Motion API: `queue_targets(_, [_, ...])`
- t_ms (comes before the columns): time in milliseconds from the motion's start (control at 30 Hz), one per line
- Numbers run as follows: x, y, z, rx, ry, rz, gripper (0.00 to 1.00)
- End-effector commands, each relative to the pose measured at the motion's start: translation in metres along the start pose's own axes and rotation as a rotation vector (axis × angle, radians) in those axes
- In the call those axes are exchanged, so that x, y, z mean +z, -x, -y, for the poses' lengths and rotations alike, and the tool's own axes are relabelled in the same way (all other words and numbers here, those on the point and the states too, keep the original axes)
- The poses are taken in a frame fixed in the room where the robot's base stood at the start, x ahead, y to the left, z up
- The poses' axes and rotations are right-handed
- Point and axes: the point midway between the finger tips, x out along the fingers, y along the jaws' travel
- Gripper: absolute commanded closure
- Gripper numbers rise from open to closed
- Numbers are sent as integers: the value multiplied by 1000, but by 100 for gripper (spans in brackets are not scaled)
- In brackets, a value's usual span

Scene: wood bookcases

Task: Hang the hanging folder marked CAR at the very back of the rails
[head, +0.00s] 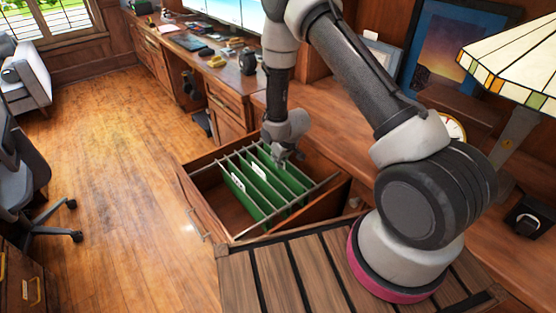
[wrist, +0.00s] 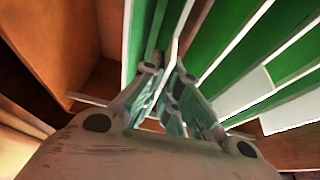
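Green hanging folders (head: 262,185) with white tabs hang on metal rails (head: 292,207) in the open drawer (head: 190,200). One white label (head: 238,182) is on the folder nearest the drawer front; another label (head: 259,172) is on a folder behind it. The lettering is too small to read, so I cannot tell which is CAR. My gripper (head: 287,155) is down at the rails near the back folders. In the wrist view its fingers (wrist: 167,72) are close together on the white top edge of a green folder (wrist: 143,35). Its lower part is hidden behind the fingers.
Bare drawer floor (head: 212,203) shows at the front of the drawer. A narrow gap lies between the last folder and the drawer's back. In the wrist view other folders (wrist: 250,62) hang close on the right. A wood desk (head: 340,130) stands behind the drawer.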

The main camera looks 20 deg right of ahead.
Motion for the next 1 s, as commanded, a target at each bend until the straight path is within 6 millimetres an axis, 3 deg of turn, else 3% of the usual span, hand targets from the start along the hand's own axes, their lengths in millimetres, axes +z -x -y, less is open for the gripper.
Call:
queue_targets(133, [0,0,0,0,0,0,100])
queue_targets(300, [0,0,0,0,0,0,70])
queue_targets(667, [-1,4,0,0,0,-1,70])
queue_targets(767, [-1,17,0,0,0,-1,70])
queue_targets(1000, [-2,71,0,1,-1,-4,70])
